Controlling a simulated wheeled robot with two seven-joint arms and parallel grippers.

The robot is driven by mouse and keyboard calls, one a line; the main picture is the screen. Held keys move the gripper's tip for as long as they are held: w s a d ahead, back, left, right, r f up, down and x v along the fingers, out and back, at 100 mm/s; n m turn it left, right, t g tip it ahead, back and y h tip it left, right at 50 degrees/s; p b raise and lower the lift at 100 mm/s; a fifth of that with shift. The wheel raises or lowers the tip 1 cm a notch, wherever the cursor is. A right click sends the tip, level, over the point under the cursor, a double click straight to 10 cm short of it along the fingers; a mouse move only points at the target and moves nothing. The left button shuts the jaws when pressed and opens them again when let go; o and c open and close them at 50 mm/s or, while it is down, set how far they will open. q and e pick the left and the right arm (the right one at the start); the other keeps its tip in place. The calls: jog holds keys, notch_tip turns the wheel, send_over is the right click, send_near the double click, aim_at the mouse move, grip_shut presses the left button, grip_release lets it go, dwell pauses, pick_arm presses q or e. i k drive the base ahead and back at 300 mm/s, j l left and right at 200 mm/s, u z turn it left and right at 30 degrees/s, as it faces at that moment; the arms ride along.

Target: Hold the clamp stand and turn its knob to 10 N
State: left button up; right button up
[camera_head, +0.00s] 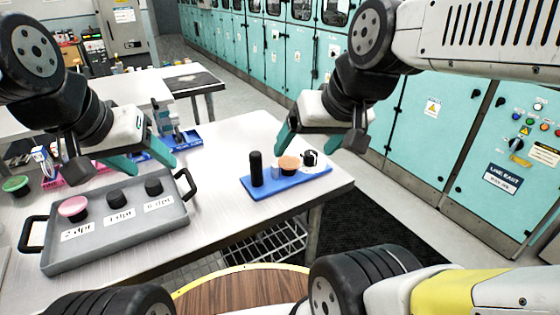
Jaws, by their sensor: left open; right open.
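A blue base (258,189) near the table's right edge carries an upright black post (256,168), a small clear cylinder, a round orange-brown piece (289,164) and a black knob (310,157) on a white dial. This looks like the clamp stand. The dial's marks are too small to read. My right gripper (315,146) is open and empty, above and behind the blue base, apart from it. My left gripper (153,167) is open and empty above the back of the grey tray, well left of the stand.
The grey tray (120,240) with black handles holds a pink-topped piece (73,208) and two black knobs beside labels. A green-topped bowl (16,185) is at far left. Blue equipment (172,128) stands behind my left gripper. The table between tray and stand is clear.

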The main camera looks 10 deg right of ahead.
aim_at(310, 160)
jog(key=l+u, duration=0.15)
jog(key=l, duration=0.3)
jog(key=l+u, duration=0.2)
jog(key=l, duration=0.25)
jog(key=k+l+u, duration=0.15)
jog(key=l, duration=0.25)
jog(key=k+l+u, duration=0.15)
jog(key=l, duration=0.3)
